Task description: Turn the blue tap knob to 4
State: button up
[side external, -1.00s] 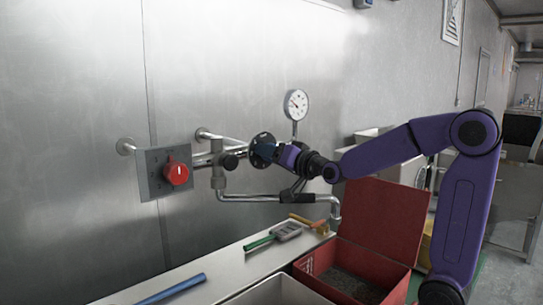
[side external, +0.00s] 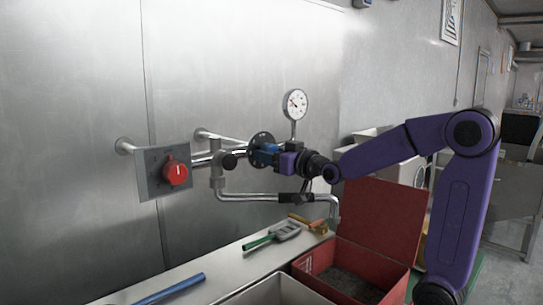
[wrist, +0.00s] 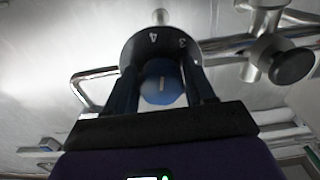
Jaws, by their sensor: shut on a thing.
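The blue tap knob (wrist: 162,82) sits between my two fingers in the wrist view, in front of a black dial disc (wrist: 152,40). The numerals 4 and 3 show on the disc's upper part, 4 near the top and 3 to its right. A short white mark on the knob's face is about upright, roughly toward the 4; its exact alignment is hard to tell. My gripper (wrist: 163,88) is shut on the knob. In the side view my gripper (side external: 268,153) reaches level to the black disc (side external: 258,140) on the pipework and mostly hides the knob.
A red knob (side external: 176,172) on a grey plate (side external: 152,185) is at the left. A pressure gauge (side external: 295,104) stands just above my gripper. Pipes (side external: 258,197) run below. A red open box (side external: 375,225), a green-handled tool (side external: 272,237) and a blue rod (side external: 170,290) lie lower down.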

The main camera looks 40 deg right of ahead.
dwell(0.3)
jog(key=o, duration=0.9)
jog(key=shift+o, duration=0.2)
jog(key=s, duration=1.2)
